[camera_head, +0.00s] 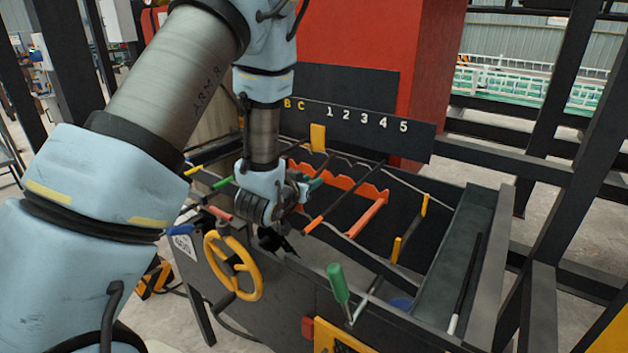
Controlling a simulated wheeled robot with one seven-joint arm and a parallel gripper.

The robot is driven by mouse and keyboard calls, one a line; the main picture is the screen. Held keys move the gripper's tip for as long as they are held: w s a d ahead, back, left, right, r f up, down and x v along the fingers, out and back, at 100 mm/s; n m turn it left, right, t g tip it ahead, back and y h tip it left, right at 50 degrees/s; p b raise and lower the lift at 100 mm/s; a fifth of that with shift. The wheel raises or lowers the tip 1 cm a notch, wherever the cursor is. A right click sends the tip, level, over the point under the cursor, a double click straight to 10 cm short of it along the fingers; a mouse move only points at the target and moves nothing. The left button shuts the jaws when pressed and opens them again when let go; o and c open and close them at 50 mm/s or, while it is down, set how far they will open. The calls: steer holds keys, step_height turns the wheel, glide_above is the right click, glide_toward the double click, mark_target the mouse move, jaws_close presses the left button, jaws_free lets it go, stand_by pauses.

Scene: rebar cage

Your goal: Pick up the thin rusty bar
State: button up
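Several thin bars lie across the notched orange rack (352,187) in a dark open trough, with coloured ends toward the front. One dark bar with an orange-red end (345,195) lies just right of my gripper. Others end in green (222,183), red (217,213) and yellow (193,170) at the left. I cannot tell by colour which bar is the thin rusty one. My gripper (278,243) points down over the trough's front edge, near the red-ended bar. Its dark fingers are small and partly hidden by the wrist, and no held bar is clear.
A yellow handwheel (233,266) stands on the trough's front, below my gripper. A green-handled lever (339,284) rises at the front right. A dark side tray (470,250) holds a dark rod with a pale end. A numbered board (375,124) and red cabinet stand behind.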

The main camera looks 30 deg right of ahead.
jaws_close()
stand_by(1.0)
